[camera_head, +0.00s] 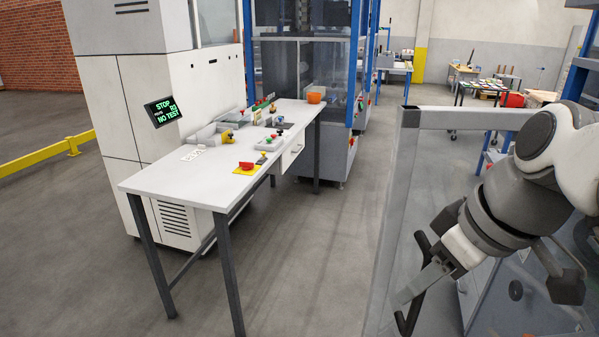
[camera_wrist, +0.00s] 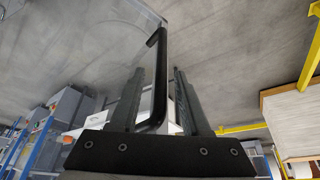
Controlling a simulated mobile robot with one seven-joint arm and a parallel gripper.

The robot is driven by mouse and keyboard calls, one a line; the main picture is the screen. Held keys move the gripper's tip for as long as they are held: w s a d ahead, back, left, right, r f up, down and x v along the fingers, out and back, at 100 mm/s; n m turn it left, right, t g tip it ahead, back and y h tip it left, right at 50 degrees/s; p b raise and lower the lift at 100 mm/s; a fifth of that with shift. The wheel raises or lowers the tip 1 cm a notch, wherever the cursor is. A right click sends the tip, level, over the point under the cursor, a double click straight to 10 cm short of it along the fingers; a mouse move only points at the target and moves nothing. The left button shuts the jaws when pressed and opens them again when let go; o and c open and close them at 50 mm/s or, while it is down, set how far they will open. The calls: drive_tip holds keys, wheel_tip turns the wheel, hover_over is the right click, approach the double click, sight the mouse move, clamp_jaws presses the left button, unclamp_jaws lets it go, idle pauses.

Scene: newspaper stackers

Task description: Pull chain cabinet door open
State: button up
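The chain cabinet door (camera_head: 400,150) is a see-through panel in a grey frame at the right of the head view. It stands swung out from the cabinet behind it. Its black bar handle (camera_head: 407,322) is partly covered by my gripper (camera_head: 412,290). In the wrist view the handle (camera_wrist: 160,75) runs between the two fingers of my gripper (camera_wrist: 159,72). The fingers are spread, one on each side of the bar, with a gap showing on both sides. Much of the cabinet is hidden behind my arm and the door.
A white worktable (camera_head: 165,180) with several small coloured parts stands left of the door. Open grey floor (camera_head: 310,260) lies between table and door. A yellow rail (camera_head: 40,155) is at the far left. A blue post (camera_head: 580,65) stands at the upper right.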

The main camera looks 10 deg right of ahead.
drive_tip(key=p+v, duration=0.2)
drive_tip(key=v, duration=1.5)
drive_tip(key=shift+r, duration=0.2)
drive_tip(key=shift+s, duration=0.1)
